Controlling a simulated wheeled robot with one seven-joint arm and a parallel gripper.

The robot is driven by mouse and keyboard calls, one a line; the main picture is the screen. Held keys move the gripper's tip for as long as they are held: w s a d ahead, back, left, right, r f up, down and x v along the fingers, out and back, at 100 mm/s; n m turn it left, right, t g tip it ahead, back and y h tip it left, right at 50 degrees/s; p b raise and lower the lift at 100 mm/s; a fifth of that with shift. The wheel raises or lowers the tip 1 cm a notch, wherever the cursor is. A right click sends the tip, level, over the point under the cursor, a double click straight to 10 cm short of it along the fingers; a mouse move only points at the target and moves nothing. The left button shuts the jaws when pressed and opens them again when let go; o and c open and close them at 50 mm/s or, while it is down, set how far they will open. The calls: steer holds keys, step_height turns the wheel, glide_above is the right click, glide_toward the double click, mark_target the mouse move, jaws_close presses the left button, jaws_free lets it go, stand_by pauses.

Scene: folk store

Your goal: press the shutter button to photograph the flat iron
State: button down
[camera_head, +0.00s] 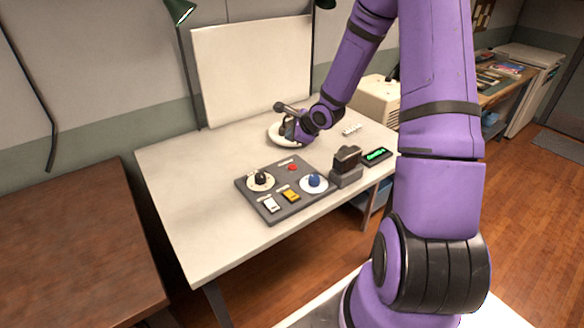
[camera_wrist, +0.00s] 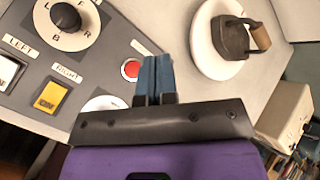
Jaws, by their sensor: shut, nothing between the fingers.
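The grey control panel (camera_head: 262,205) lies on the white table and carries a small red button (camera_head: 292,168). The red button also shows in the wrist view (camera_wrist: 131,70), just left of my fingertips. My gripper (camera_wrist: 154,65) is shut and empty, with its two blue-grey fingers together. It appears above the table, apart from the button; the exact height is unclear. The dark flat iron (camera_wrist: 233,40) with a wooden handle sits on a round white plate (camera_wrist: 199,45), right of my fingers. In the head view the wrist and gripper largely cover the iron, and the plate (camera_head: 274,131) shows beside them.
The panel has a black knob (camera_head: 261,177), a blue knob (camera_head: 314,180), a white switch (camera_head: 271,204) and a yellow switch (camera_head: 291,195). A dark camera-like device (camera_head: 346,160) and green display (camera_head: 377,155) stand to the right. A white backboard (camera_head: 250,70) rises behind.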

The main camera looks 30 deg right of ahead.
mark_target(292, 168)
steer(key=shift+f, duration=0.15)
steer(key=shift+f, duration=4.25)
steer(key=shift+f, duration=0.1)
steer(key=shift+f, duration=0.3)
steer(key=shift+f, duration=0.45)
steer(key=shift+r, duration=0.9)
steer(key=shift+r, duration=2.5)
